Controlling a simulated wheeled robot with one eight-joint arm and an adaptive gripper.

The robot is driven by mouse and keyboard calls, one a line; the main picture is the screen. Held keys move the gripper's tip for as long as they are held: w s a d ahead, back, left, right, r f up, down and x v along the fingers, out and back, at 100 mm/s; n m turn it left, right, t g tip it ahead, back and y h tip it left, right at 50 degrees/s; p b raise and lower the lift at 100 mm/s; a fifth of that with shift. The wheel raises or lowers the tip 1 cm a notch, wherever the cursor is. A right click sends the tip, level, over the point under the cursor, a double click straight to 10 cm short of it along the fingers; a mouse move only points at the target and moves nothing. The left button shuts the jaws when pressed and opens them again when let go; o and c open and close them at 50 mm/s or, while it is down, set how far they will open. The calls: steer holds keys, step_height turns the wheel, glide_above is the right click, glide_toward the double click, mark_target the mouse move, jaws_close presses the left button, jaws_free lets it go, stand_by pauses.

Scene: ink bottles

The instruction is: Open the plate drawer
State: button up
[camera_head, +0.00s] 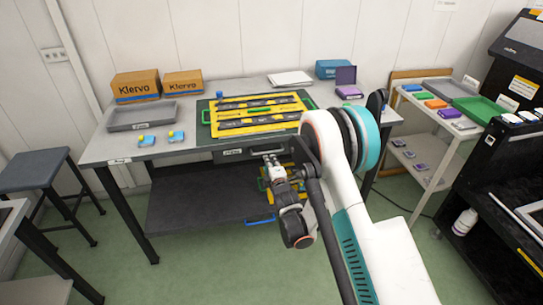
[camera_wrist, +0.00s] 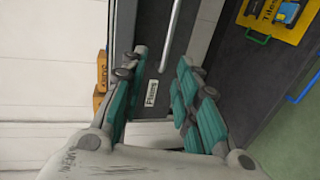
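The plate drawer (camera_head: 230,153) is a dark front under the grey table's front edge, with a small white label. In the wrist view its dark front (camera_wrist: 150,35) carries the label "Plates" (camera_wrist: 152,92) and a long silver bar handle (camera_wrist: 172,35). The drawer looks closed. My gripper (camera_head: 271,159) is in front of the drawer, at the right of the label. In the wrist view my gripper (camera_wrist: 163,60) is open, with teal-padded fingers apart. The handle's end shows between the fingers in the picture; I see no contact. My arm hides the drawer's right part.
On the table (camera_head: 100,145) are a yellow tool board (camera_head: 258,126), a grey tray (camera_head: 142,116), and cardboard boxes (camera_head: 136,86). A lower shelf (camera_head: 190,210) holds another yellow board (camera_wrist: 283,15). A stool (camera_head: 36,165) stands left; a white cart (camera_head: 440,145) stands right.

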mark_target(263, 153)
steer(key=shift+n, duration=0.3)
steer(key=b+x, duration=0.1)
steer(key=x, duration=0.3)
steer(key=b+x, duration=0.1)
steer(key=x, duration=0.4)
steer(key=f+b+x, duration=0.1)
steer(key=x, duration=0.3)
steer(key=shift+w+a+f, duration=0.1)
steer(key=shift+a+f, duration=0.05)
steer(key=shift+f, duration=0.05)
jaws_close()
